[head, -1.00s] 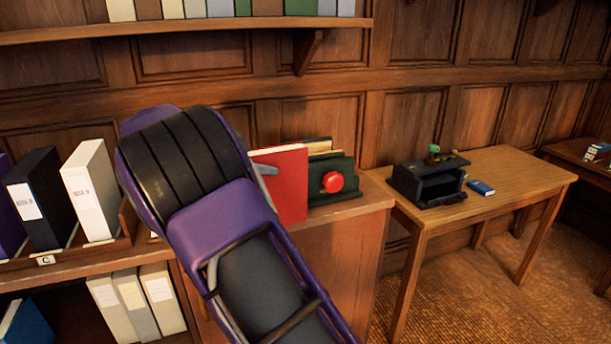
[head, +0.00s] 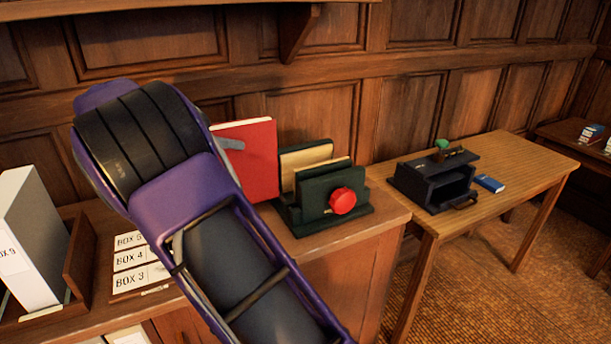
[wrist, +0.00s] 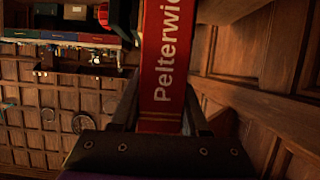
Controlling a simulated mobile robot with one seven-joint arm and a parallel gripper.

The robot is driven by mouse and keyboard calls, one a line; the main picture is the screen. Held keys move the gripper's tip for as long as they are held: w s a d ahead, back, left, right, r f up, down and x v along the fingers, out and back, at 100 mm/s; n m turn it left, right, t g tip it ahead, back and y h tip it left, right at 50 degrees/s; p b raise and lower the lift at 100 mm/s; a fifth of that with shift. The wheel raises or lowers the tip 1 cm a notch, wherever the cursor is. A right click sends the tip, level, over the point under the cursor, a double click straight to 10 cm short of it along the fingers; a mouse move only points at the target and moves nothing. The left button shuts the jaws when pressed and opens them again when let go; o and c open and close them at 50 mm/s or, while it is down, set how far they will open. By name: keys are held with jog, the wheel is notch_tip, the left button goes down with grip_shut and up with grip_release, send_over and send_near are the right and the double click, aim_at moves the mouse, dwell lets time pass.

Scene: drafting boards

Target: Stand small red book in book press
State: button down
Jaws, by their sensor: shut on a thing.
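My gripper (head: 234,143) is shut on a red book (head: 252,165), held upright above the cabinet top; one grey finger shows at the book's left edge. The book's lower part is partly hidden by my arm.
A wooden table (head: 540,165) at right bears a black open-fronted device with a green knob (head: 441,144) and a small blue book (head: 489,183). A panelled wall stands behind.

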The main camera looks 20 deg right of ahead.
aim_at(258, 129)
jog(key=d+r+x, duration=0.1)
jog(key=r+x, duration=0.2)
jog(key=x, duration=1.4)
jog(key=shift+d+b, duration=0.35)
jog(key=shift+d, duration=0.15)
jog(key=shift+c, duration=2)
grip_release()
jog(key=v, duration=1.2)
jog(key=shift+p, duration=0.3)
